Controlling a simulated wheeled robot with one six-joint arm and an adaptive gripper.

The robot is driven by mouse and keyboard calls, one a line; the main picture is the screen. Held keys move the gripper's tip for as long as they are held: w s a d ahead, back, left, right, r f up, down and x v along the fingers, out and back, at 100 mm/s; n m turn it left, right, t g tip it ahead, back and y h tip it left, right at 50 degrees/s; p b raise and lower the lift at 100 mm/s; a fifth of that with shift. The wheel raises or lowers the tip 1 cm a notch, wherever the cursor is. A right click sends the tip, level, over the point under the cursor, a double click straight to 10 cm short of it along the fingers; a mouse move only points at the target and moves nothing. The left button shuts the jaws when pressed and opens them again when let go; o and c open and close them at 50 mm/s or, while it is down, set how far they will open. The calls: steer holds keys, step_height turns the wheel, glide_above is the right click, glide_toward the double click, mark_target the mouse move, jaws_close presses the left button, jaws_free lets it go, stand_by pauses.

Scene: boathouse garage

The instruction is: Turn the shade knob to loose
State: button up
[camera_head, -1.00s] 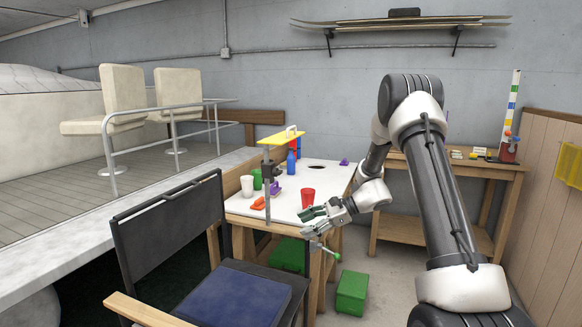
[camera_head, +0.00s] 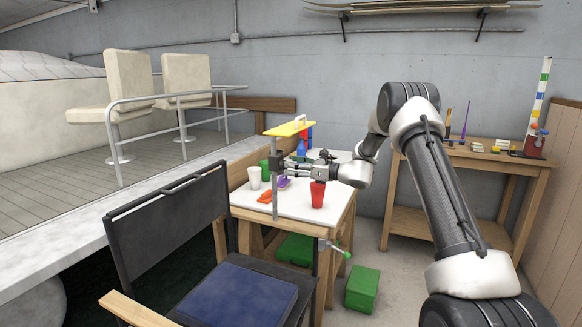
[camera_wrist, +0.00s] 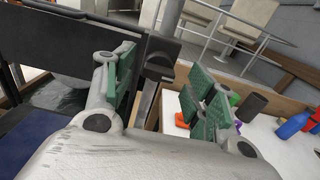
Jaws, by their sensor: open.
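A yellow shade (camera_head: 288,129) sits on top of a grey upright post (camera_head: 275,196) clamped at the table's near edge. A dark block (camera_head: 277,160), which looks like the shade knob, is on the post below the shade. My gripper (camera_head: 289,169) is level with this block, just to its right. In the wrist view my gripper (camera_wrist: 160,85) is open, its green-padded fingers apart. The dark knob (camera_wrist: 158,68) and part of the post (camera_wrist: 146,103) show between and beyond the fingers. I cannot tell whether they touch, nor read the knob's setting.
The white table (camera_head: 300,207) holds a red cup (camera_head: 317,195), a white cup (camera_head: 254,178) and orange and purple items. A green-ended crank (camera_head: 337,249) sticks out at the table's front. A black chair (camera_head: 170,240) stands close at left.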

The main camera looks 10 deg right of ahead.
steer(key=shift+x, duration=0.85)
steer(key=c, duration=1)
steer(key=shift+c, duration=0.2)
steer(key=shift+s+n, duration=0.1)
steer(key=shift+n, duration=0.2)
steer(key=shift+s+a+f+n, duration=0.1)
steer(key=shift+f+n, duration=0.05)
steer(key=shift+n, duration=4.15)
steer(key=shift+s+f+n, duration=0.1)
steer(key=shift+n, duration=4.2)
